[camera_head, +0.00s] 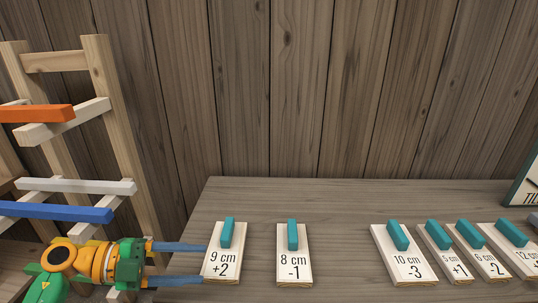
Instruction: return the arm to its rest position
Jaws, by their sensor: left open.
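My left arm comes in from the lower left, green, yellow and orange. My left gripper (207,264) is open, its two blue fingers pointing right and spread apart. The fingertips are at the left edge of the white "9 cm +2" block (222,266), which carries a teal bar (226,234). I see nothing held between the fingers. I cannot tell whether the fingertips touch the block. My right gripper is not in view.
A wooden rack (105,80) with orange (36,113), white and blue bars (55,211) stands at left. An "8 cm -1" block (294,268) and several more teal-topped blocks (402,268) stand on the table (340,207). A plank wall is behind.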

